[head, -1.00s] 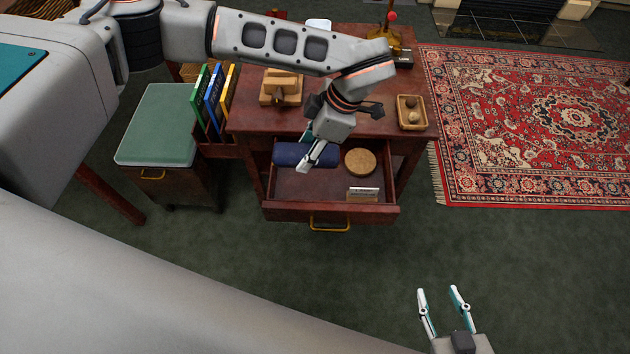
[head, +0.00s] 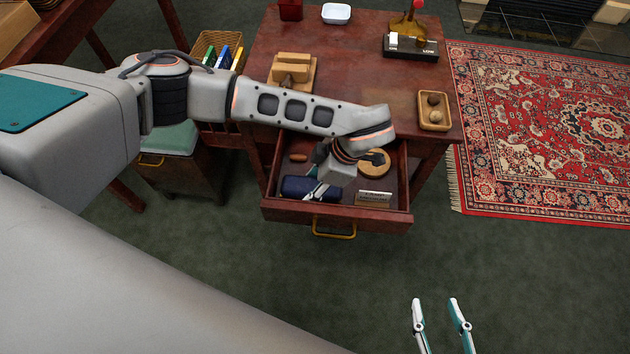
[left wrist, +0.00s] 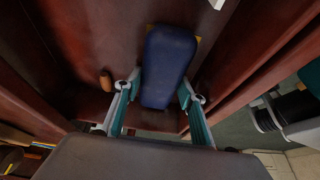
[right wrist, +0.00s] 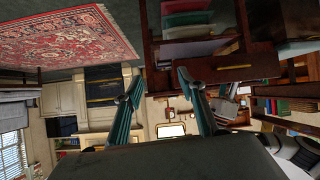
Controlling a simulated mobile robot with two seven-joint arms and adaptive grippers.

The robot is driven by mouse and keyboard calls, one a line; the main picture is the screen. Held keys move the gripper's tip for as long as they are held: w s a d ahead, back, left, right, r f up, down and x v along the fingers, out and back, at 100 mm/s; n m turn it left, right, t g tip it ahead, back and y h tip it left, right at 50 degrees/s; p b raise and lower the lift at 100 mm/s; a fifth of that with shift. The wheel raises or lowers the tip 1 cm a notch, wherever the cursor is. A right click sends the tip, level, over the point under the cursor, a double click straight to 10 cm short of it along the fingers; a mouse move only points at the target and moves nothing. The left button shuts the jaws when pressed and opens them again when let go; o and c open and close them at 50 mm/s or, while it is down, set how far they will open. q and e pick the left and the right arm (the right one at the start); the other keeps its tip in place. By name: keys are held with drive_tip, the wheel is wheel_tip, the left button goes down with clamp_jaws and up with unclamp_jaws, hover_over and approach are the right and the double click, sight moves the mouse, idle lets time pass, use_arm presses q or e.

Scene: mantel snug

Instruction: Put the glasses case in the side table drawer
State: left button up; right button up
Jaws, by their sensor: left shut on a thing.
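The dark blue glasses case (head: 298,187) is at the front left of the open side table drawer (head: 290,212). My left gripper (head: 316,191) reaches down into the drawer area and is shut on the case. In the left wrist view, the case (left wrist: 168,65) lies between the two fingers (left wrist: 160,92). Whether it touches the drawer floor I cannot tell. My right gripper (head: 436,303) is open and empty above the green carpet at the lower right; its spread fingers also show in the right wrist view (right wrist: 160,82).
The drawer also holds a round cork coaster (head: 375,162), a small brown object (head: 299,158) and a white card (head: 374,197) at the front. On the tabletop are a wooden stand (head: 292,72) and a small tray (head: 434,122) with stones. Carpet before the drawer is clear.

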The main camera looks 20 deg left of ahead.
sight(312, 183)
use_arm(q)
drive_tip(key=shift+w+r, duration=0.1)
drive_tip(key=shift+r, duration=0.05)
use_arm(e)
drive_tip(key=shift+w+a+r, duration=0.1)
drive_tip(key=shift+w+r, duration=0.2)
use_arm(q)
drive_tip(key=o, duration=0.9)
use_arm(e)
drive_tip(key=shift+s+d+f, duration=0.25)
drive_tip(key=shift+s+f, duration=0.15)
use_arm(q)
drive_tip(key=p+v, duration=0.1)
drive_tip(key=v, duration=0.4)
drive_tip(key=shift+w+a+r+p, duration=0.1)
drive_tip(key=shift+w+p, duration=0.05)
drive_tip(key=shift+p, duration=0.2)
drive_tip(key=p+v, duration=0.1)
drive_tip(key=v, duration=0.5)
drive_tip(key=shift+d+r+p, duration=0.3)
drive_tip(key=shift+r, duration=0.05)
use_arm(e)
drive_tip(key=d, duration=0.1)
drive_tip(key=s+d+f, duration=0.1)
drive_tip(key=shift+d+g+h, duration=0.3)
drive_tip(key=shift+d+h, duration=0.05)
drive_tip(key=shift+h, duration=0.05)
